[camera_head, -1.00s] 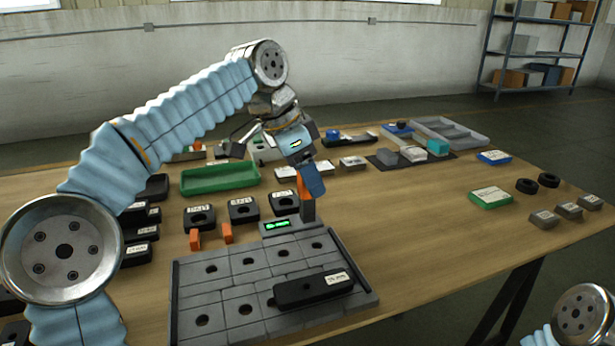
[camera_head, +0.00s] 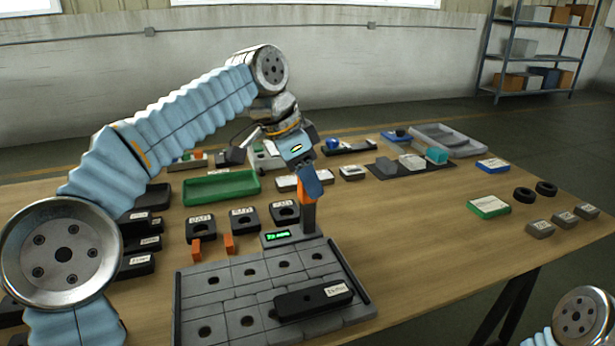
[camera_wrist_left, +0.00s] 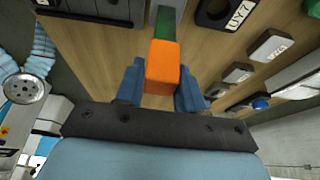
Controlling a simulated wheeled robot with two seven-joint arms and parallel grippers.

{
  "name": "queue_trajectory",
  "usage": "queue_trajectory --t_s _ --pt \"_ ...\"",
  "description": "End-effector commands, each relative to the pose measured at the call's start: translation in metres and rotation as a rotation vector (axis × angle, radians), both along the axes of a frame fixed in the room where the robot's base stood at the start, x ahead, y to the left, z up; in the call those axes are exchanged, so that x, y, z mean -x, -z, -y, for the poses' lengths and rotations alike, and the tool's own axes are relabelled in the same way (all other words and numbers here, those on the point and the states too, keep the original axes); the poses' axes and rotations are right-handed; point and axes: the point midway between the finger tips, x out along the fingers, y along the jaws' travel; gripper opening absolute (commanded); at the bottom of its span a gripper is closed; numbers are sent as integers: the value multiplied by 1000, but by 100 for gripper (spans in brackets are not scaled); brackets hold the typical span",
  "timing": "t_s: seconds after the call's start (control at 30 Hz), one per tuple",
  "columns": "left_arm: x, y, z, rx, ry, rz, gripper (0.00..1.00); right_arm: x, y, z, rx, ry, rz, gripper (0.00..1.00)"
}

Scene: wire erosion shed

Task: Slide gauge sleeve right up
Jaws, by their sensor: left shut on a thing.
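The gauge has a grey base with a lit green display (camera_head: 277,236) and a dark upright post (camera_head: 308,219). It stands at the back edge of a grey grid plate (camera_head: 215,284). The orange sleeve (camera_head: 307,191) is around the upper part of the post, with bare post below it. My left gripper (camera_head: 312,184) is shut on the sleeve, its blue fingers partly hiding it. In the left wrist view the orange sleeve (camera_wrist_left: 162,66) sits between both fingers. The post's top is hidden in the head view. My right gripper is out of view.
A black labelled block (camera_head: 312,300) lies on the grid plate. Two small orange blocks stand left of the gauge, in front of several black labelled blocks. A green tray (camera_head: 222,187) lies behind. The table's right front is clear.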

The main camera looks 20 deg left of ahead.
Motion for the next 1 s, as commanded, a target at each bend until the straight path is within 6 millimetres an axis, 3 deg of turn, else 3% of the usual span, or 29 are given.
queue_trajectory --t_s 0.07,0.37,0.4,0.53,0.83,1.0 --pt "0 -15 0 0 0 1 0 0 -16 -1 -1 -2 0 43" --pt "-1 -15 -1 3 -2 9 0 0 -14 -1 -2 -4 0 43" --pt "-1 -15 -1 3 -2 9 41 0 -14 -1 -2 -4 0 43" --pt "0 -15 0 2 -2 7 60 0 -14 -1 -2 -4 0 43" --pt "0 -15 -1 1 -1 4 60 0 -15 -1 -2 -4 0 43" --pt "4 -34 -7 1 -2 5 60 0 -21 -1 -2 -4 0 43"
